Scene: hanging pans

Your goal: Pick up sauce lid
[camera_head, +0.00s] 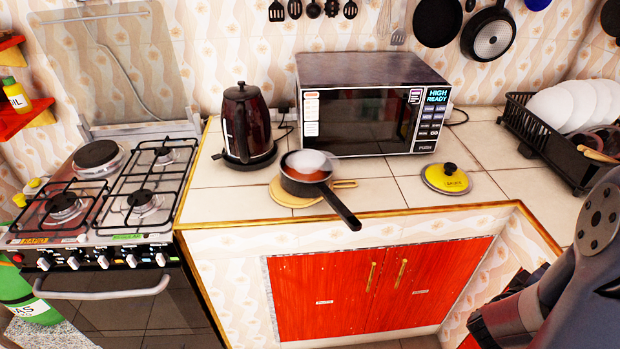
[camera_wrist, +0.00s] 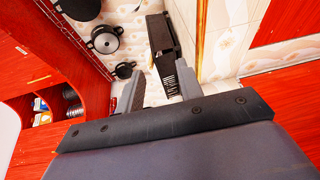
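The sauce lid, a round yellow lid (camera_head: 446,178) with a dark knob, lies flat on the tiled counter in front of the microwave's right end. A small saucepan (camera_head: 306,174) with reddish contents and a long black handle stands on a round wooden board to its left. My gripper (camera_wrist: 160,82) shows in the wrist view with its two fingers apart and nothing between them. In the head view my arm is at the lower right, well off the lid; the fingertips are not clear there. The lid cannot be made out in the wrist view.
A microwave (camera_head: 370,103) and a dark kettle (camera_head: 246,124) stand behind the lid and saucepan. A black dish rack (camera_head: 545,150) with white plates is at the right. A gas stove (camera_head: 110,190) is at the left. The counter around the lid is clear.

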